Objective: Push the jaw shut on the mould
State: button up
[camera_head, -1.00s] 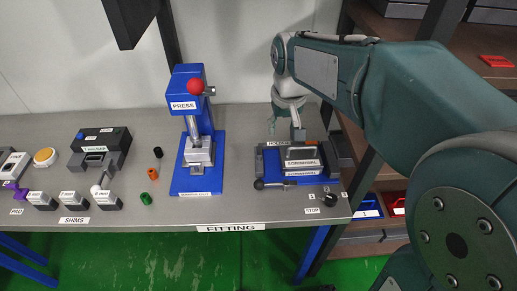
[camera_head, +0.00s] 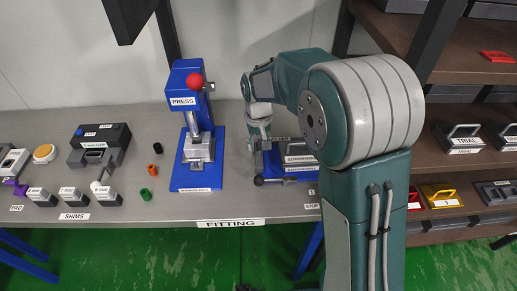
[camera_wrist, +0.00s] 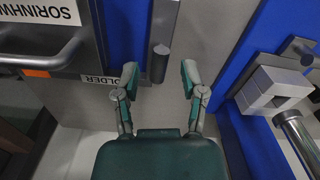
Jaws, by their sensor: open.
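The mould (camera_head: 300,159) is a grey labelled block with a bar handle, seated in the blue holder (camera_head: 274,166) at the bench's right end; my arm hides its right part. In the wrist view the mould (camera_wrist: 48,62) and the blue holder (camera_wrist: 124,30) are at the upper left. A dark lever with a round knob (camera_head: 259,181) lies at the holder's front left. My gripper (camera_wrist: 159,76) is open and empty, pointing down beside the holder's left side. A dark grey upright bar (camera_wrist: 160,63) shows between its fingertips; I cannot tell whether they touch it. Which part is the jaw is unclear.
The blue press (camera_head: 191,135) with a red ball stands left of the holder, and shows close by at right in the wrist view (camera_wrist: 265,125). Shims (camera_head: 75,198) and small coloured cylinders lie further left. Shelves with labelled blocks (camera_head: 458,138) stand at right.

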jog(key=shift+f, duration=1.4)
grip_shut()
jog(key=shift+d, duration=1.75)
grip_release()
jog(key=shift+a, duration=0.15)
